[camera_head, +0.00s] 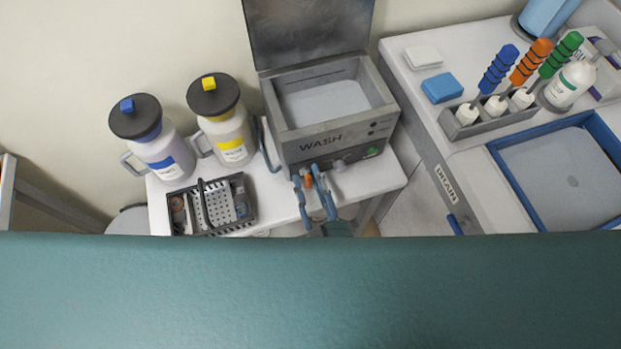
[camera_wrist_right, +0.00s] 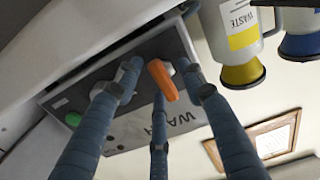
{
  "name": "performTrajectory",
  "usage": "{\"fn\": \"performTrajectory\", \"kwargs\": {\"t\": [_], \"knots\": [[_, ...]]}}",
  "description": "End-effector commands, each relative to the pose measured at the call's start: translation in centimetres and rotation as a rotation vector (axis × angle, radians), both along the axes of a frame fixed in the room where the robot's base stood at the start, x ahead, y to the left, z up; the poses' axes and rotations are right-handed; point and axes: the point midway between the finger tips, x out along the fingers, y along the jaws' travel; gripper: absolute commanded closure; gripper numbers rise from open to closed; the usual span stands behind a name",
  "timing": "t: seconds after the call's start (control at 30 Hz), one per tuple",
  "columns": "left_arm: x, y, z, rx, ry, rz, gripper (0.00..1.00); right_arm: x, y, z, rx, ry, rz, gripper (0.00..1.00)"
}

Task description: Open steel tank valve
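The grey steel wash tank (camera_head: 285,137) stands open-lidded on a white bench in the head view. Its valve has an orange handle (camera_head: 307,181) low on the front; in the wrist view the orange handle (camera_wrist_right: 162,82) shows at picture centre. My right gripper (camera_head: 314,190) is at the tank's front, its blue-grey fingers open on either side of the valve. In the wrist view the right gripper's fingers (camera_wrist_right: 158,95) are spread around the handle; whether any finger touches it, I cannot tell. My left gripper is not in view.
Two lidded jugs, one blue-labelled (camera_head: 165,152) and one yellow-labelled (camera_head: 232,135), stand left of the tank. A dark basket (camera_head: 250,208) sits in front of them. At right, a counter holds a brush rack (camera_head: 468,128) and a blue-rimmed basin (camera_head: 500,160).

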Motion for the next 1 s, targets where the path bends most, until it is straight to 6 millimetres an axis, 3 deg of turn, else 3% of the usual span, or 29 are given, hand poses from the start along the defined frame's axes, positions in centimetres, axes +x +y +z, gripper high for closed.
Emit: {"fn": "performTrajectory", "kwargs": {"t": [0.5,0.7,1.0], "knots": [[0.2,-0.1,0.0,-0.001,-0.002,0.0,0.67,-9.3,-3.0,-0.1,-0.002,0.005,0.001,0.6],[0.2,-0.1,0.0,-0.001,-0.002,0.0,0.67,-10.9,-3.5,0.0,-0.001,0.002,0.0,0.6],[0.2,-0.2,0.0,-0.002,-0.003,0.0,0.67,-11.0,-3.6,-0.1,-0.001,0.002,0.0,0.6]]}}
